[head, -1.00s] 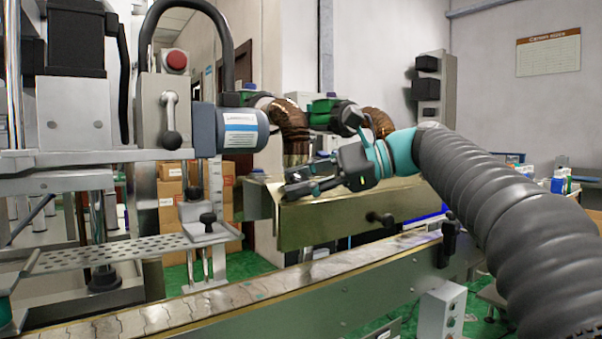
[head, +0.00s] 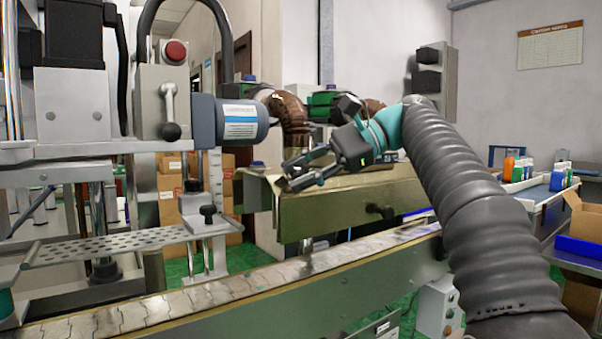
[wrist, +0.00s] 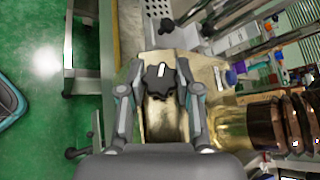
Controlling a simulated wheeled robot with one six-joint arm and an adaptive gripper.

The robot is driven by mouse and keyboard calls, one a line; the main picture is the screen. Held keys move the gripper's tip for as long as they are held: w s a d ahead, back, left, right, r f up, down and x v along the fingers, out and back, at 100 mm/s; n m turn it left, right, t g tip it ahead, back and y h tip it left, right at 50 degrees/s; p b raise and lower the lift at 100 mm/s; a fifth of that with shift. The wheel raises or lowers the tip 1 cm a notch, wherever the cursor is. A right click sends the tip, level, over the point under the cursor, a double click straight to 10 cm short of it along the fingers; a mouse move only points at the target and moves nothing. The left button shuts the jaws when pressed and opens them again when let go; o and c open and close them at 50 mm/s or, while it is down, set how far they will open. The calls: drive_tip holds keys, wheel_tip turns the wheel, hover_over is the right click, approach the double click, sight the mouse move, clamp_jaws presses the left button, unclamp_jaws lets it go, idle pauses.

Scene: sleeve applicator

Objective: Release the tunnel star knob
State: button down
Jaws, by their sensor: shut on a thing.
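The tunnel (head: 335,215) is a brass-coloured box standing above the conveyor in the head view. In the wrist view a black star knob (wrist: 160,92) with a white mark on top sits on the tunnel's brass surface (wrist: 166,125), between my fingertips. My gripper (head: 294,172) is at the tunnel's left end in the head view, where its fingers hide the star knob. In the wrist view my gripper (wrist: 160,72) has one finger on each side of the knob and is shut on it.
The conveyor (head: 230,290) runs in front of the tunnel. Another black knob (head: 378,212) sticks out from the tunnel's front side. The machine's grey motor (head: 230,122) and a perforated plate (head: 110,245) are at left. Brown ribbed hoses (head: 290,112) stand behind my gripper.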

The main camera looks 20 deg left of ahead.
drive_tip(key=c, duration=0.8)
unclamp_jaws()
drive_tip(key=shift+m, duration=0.3)
